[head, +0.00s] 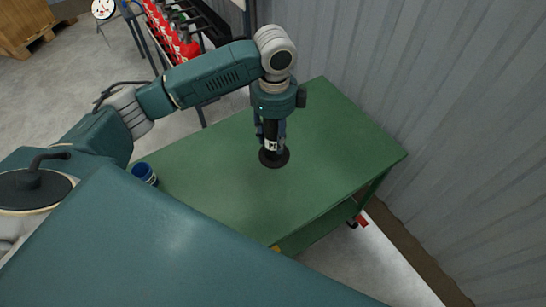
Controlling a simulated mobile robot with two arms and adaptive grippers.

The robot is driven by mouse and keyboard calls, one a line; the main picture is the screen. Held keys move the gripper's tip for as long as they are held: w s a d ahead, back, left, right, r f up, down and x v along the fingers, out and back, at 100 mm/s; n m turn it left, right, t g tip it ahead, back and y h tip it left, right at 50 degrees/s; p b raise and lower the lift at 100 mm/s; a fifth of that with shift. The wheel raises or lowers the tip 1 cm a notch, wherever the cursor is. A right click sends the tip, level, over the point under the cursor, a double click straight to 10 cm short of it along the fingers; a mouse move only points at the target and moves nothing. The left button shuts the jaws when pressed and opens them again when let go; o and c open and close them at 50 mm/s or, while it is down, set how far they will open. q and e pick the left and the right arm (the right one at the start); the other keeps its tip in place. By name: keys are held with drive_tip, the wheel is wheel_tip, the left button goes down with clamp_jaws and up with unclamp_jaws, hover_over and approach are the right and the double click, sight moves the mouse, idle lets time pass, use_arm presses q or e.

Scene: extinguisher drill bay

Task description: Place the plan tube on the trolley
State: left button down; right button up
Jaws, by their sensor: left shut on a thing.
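My left gripper (272,125) points down over the green top of what looks like the trolley (330,140). It is shut on a dark upright piece with a white label and a wide round black end, seemingly the plan tube (274,158). The gripper hides most of its upper part. The black end is at or just above the green top; I cannot tell if they touch. My right gripper is not in view.
A blue round container (144,172) stands at the left edge of the green top. Red extinguishers (172,32) stand on a rack behind. A corrugated grey wall (430,90) closes the right side. The green top is otherwise clear where visible; my own body hides its near left part.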

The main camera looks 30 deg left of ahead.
sight(274, 149)
use_arm(q)
wheel_tip(274, 149, down, 6)
drive_tip(key=shift+r+p, duration=0.15)
drive_tip(key=shift+p, duration=0.15)
drive_tip(key=shift+f+p, duration=0.3)
drive_tip(key=shift+f, duration=2.4)
drive_tip(key=shift+f, duration=0.1)
drive_tip(key=c, duration=1)
unclamp_jaws()
drive_tip(key=shift+c, duration=0.2)
wheel_tip(274, 149, up, 12)
drive_tip(key=shift+r+b, duration=0.15)
drive_tip(key=shift+b, duration=0.6)
